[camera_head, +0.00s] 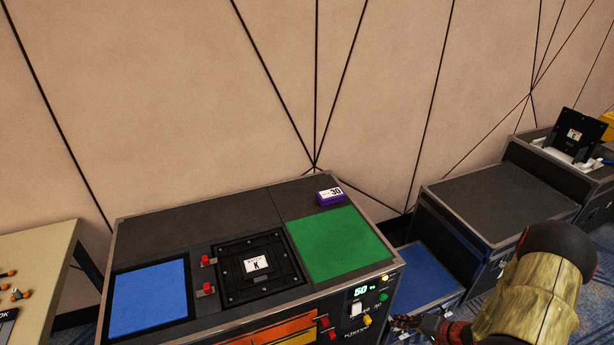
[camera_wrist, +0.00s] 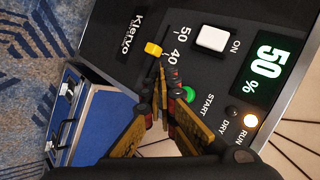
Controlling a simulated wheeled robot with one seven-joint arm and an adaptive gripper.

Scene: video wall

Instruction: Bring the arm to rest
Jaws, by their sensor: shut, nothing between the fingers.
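My gripper (camera_head: 402,322) is low at the right of the dark console (camera_head: 170,222), by its front right corner, with my arm reaching in from the right edge. In the wrist view my gripper (camera_wrist: 164,72) is shut and empty, its two fingers converging in front of the control panel. The fingertips appear close to the yellow slider knob (camera_wrist: 153,48) and the green START button (camera_wrist: 188,94). I cannot tell whether they touch the panel. The display (camera_wrist: 265,68) reads 50 %, and the lamp by RUN (camera_wrist: 250,120) is lit.
The console top carries a blue pad (camera_head: 150,292), a black framed plate with a K label (camera_head: 257,266), a green pad (camera_head: 340,243) and a purple box (camera_head: 329,196). A blue-topped case (camera_head: 425,273) and dark cases (camera_head: 500,205) stand to the right. A wall rises behind.

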